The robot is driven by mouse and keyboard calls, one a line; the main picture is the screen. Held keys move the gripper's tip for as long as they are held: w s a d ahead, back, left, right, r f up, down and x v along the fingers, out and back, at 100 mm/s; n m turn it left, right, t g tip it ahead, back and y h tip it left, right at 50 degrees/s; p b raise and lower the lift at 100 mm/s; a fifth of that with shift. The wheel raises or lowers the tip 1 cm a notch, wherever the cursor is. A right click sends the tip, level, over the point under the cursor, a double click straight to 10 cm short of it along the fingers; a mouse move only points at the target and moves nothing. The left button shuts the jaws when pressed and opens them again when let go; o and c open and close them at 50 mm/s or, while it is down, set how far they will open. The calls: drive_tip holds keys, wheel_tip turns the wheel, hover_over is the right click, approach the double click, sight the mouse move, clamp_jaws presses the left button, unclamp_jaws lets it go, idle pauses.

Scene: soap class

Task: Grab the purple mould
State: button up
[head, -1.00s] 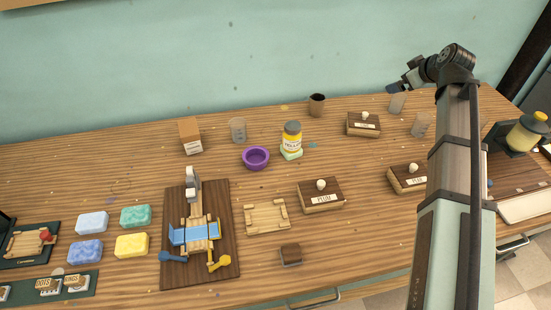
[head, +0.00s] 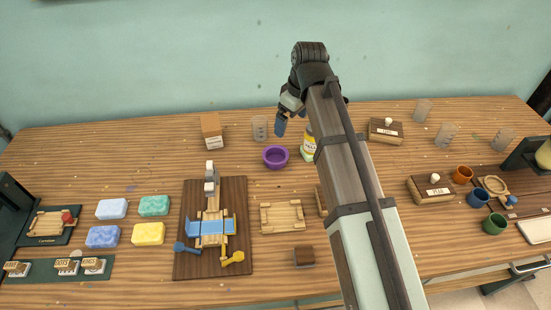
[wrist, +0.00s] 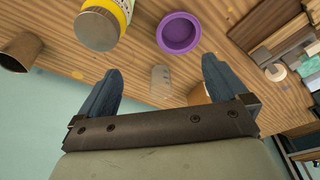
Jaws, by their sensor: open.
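The purple mould (head: 275,157) is a small round bowl on the wooden table, near the back middle in the head view. In the wrist view the purple mould (wrist: 178,32) lies beyond my fingertips, a little right of the middle between them. My gripper (head: 281,123) is above the back of the table, close behind and above the mould in the head view. The mould is apart from both fingers.
A yellow-labelled jar (head: 308,146) stands just right of the mould, partly hidden by my arm. A clear cup (head: 260,128) and a cardboard box (head: 211,130) stand to its left. A wooden tray (head: 282,217) lies in front. A brown cup (wrist: 20,52) shows in the wrist view.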

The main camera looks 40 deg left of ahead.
drive_tip(key=s+a, duration=0.1)
drive_tip(key=s, duration=0.2)
approach(275, 160)
drive_tip(key=shift+s+a+f+h, duration=0.3)
drive_tip(key=shift+f+h, duration=0.1)
drive_tip(key=shift+f, duration=0.15)
drive_tip(key=shift+w+a+f, duration=0.1)
drive_tip(key=shift+a+f, duration=0.05)
drive_tip(key=shift+f, duration=0.8)
drive_tip(key=shift+w+a+f, duration=0.1)
drive_tip(key=shift+a+f, duration=0.05)
drive_tip(key=shift+f, duration=0.8)
drive_tip(key=shift+w+a+f, duration=0.1)
drive_tip(key=shift+a+f, duration=0.05)
drive_tip(key=shift+f, duration=0.8)
drive_tip(key=c, duration=0.8)
drive_tip(key=shift+o, duration=0.2)
drive_tip(key=shift+r, duration=0.15)
